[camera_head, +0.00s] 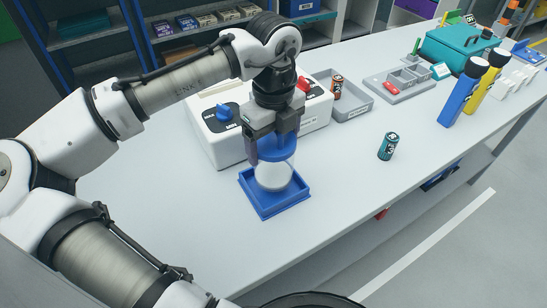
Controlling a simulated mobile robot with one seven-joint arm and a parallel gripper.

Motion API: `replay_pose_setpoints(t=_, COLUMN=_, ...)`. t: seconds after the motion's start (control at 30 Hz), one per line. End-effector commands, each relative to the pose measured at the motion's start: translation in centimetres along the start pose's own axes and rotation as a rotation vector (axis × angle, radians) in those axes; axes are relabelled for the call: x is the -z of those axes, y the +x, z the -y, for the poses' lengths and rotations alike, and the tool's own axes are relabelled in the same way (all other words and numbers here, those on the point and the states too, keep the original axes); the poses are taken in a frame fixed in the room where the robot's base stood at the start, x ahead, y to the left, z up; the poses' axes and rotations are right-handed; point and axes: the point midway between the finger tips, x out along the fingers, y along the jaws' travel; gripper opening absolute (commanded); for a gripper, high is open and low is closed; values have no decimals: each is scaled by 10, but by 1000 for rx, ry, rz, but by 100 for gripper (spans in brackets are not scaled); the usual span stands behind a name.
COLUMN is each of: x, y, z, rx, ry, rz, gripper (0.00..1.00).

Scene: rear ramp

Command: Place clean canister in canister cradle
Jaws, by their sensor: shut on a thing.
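My gripper (272,146) points straight down and is shut on a canister (273,176) with a white body and a blue top. The fingers close around its blue upper part. The canister is upright, over the square blue cradle (284,206), with its lower end inside the outline of the rim. I cannot tell whether its base touches the cradle floor.
A white machine (224,145) with blue and red knobs stands right behind my gripper. A grey tray (350,108) holds an orange battery. A teal battery (388,146) stands alone to the right. Blue and yellow flashlights (463,93) stand farther right. The front left tabletop is clear.

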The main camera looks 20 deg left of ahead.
Motion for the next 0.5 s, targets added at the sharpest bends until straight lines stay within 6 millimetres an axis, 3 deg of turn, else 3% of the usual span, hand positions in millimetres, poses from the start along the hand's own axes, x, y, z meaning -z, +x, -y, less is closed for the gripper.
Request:
replay_pose_setpoints(t=0.23, x=0, y=36, z=0, rx=-1, ry=-2, rz=2, gripper=37)
replay_pose_setpoints(t=0.5, x=0, y=36, z=0, rx=0, ry=-1, rz=0, gripper=37)
